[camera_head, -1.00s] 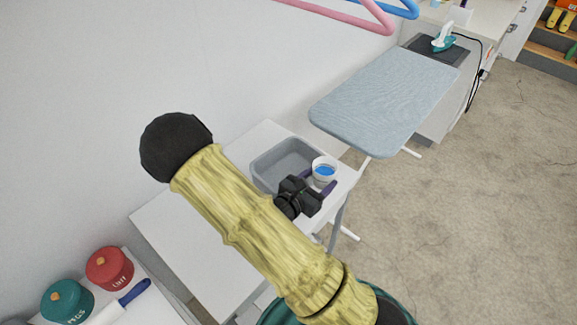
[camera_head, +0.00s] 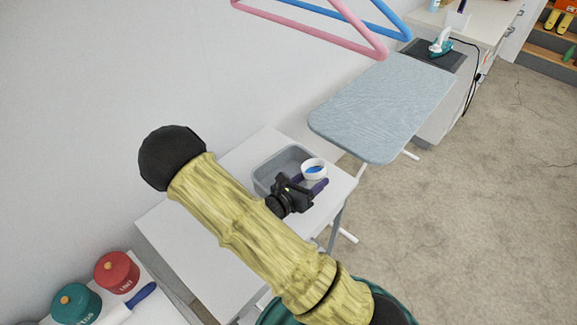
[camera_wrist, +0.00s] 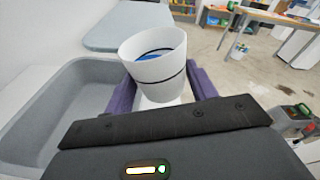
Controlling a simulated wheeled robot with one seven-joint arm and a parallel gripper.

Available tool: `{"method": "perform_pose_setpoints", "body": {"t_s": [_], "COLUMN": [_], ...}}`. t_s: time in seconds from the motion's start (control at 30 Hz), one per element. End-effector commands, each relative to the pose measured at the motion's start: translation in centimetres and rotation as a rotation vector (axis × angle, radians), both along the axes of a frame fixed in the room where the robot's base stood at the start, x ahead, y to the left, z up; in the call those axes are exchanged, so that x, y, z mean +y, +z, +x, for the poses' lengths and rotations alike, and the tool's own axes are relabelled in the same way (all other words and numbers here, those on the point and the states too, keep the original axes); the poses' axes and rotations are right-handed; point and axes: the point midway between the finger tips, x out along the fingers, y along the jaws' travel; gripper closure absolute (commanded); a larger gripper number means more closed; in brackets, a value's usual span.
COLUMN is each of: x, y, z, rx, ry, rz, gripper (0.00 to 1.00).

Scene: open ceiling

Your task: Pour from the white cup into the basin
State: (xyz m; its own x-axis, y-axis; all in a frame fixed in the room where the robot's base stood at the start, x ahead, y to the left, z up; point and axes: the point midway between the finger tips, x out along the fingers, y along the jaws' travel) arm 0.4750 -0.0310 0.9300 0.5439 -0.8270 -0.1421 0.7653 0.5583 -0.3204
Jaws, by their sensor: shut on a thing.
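The white cup (camera_wrist: 157,72) has a dark band and blue contents. My gripper (camera_wrist: 160,90) is shut on it, with a purple finger on each side. In the head view the cup (camera_head: 314,171) is at the right end of the grey basin (camera_head: 262,180), at about rim height or above, tilted slightly to the left. The basin stands on the white table; in the wrist view the basin (camera_wrist: 22,125) lies to the left of the cup. The blue contents (camera_head: 314,169) still show inside the cup. My arm hides part of the table and the basin's near side.
The white table (camera_head: 195,245) is bare left of the basin. A blue ironing board (camera_head: 380,110) stands behind it. Red (camera_head: 117,272) and green (camera_head: 75,303) lidded canisters are at the lower left. Pink and blue hangers (camera_head: 310,25) hang above.

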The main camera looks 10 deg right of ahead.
Motion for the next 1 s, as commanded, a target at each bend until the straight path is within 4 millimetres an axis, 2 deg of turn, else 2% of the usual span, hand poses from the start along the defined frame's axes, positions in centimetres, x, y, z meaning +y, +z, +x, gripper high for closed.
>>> {"method": "perform_pose_setpoints", "body": {"t_s": [0.33, 1.0], "x": [0.5, 1.3], "y": [1.0, 1.3], "z": [1.1, 1.8], "rx": [0.136, 0.208], "ry": [-0.005, 0.004], "rz": [-0.099, -0.153], "gripper": [0.68, 0.68]}}
